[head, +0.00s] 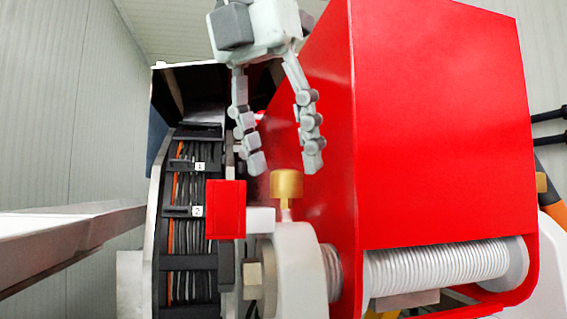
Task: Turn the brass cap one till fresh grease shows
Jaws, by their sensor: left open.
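The brass cap (287,185) is a small golden cylinder. It stands upright on a short stem on top of a white rounded housing, in the lower middle of the head view. My left gripper (286,166) comes down from the top of the view with its fingers spread open. Its two fingertips are just above the cap's height, one to the upper left and one to the upper right of the cap. Nothing is between the fingers, and they appear apart from the cap. No grease can be made out around the cap. My right gripper is not in view.
A large red housing (440,120) fills the right side, close to the right finger. A small red block (226,209) sits left of the cap. A cable tray (190,240) with tags 1 and 2 runs along the left. A white coil (445,265) lies at lower right.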

